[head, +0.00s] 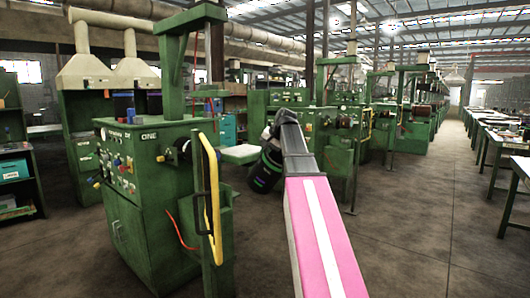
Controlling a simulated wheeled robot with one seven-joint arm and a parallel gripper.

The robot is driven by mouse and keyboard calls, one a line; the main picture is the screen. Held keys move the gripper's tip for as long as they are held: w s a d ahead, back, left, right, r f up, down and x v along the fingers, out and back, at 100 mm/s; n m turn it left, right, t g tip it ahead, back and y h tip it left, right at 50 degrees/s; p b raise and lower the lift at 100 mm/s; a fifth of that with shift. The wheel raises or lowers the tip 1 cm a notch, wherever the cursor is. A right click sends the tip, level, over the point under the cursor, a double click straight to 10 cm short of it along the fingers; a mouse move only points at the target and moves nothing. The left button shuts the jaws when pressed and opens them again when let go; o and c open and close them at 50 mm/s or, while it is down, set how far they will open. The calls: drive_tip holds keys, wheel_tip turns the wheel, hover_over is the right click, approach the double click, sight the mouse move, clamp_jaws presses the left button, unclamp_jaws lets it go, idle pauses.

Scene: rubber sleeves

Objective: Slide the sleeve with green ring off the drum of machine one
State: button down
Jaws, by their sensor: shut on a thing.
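Machine one (150,195) is a green cabinet lettered ONE at the left, with buttons and knobs on its front. A dark round part (181,151) shows on its right side, partly behind the yellow handle; it looks like the drum, and I see no sleeve clearly on it. A black cylindrical thing with a green band, seemingly the sleeve with green ring (262,175), is at the far end of my arm, tilted and apart from machine one, to its right.
A yellow handle (212,190) stands upright on machine one's right side. More green machines (345,140) line the back. Worktables (510,150) stand at the right. The floor between is clear.

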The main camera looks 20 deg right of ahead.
drive_tip(key=s+d+r+g+h, duration=0.1)
drive_tip(key=g, duration=0.1)
drive_tip(key=s+d+r+g+h, duration=0.1)
drive_tip(key=shift+s+g+h, duration=0.3)
drive_tip(key=shift+g+h, duration=0.1)
idle(0.5)
drive_tip(key=shift+s+r, duration=0.1)
drive_tip(key=shift+s+d+r+g+h, duration=0.35)
drive_tip(key=shift+s+d+r+g, duration=0.1)
drive_tip(key=shift+s+d+g, duration=0.15)
drive_tip(key=shift+s+d+r+g+h, duration=0.35)
drive_tip(key=shift+s+d+r+g, duration=0.1)
drive_tip(key=shift+s, duration=0.25)
idle(0.3)
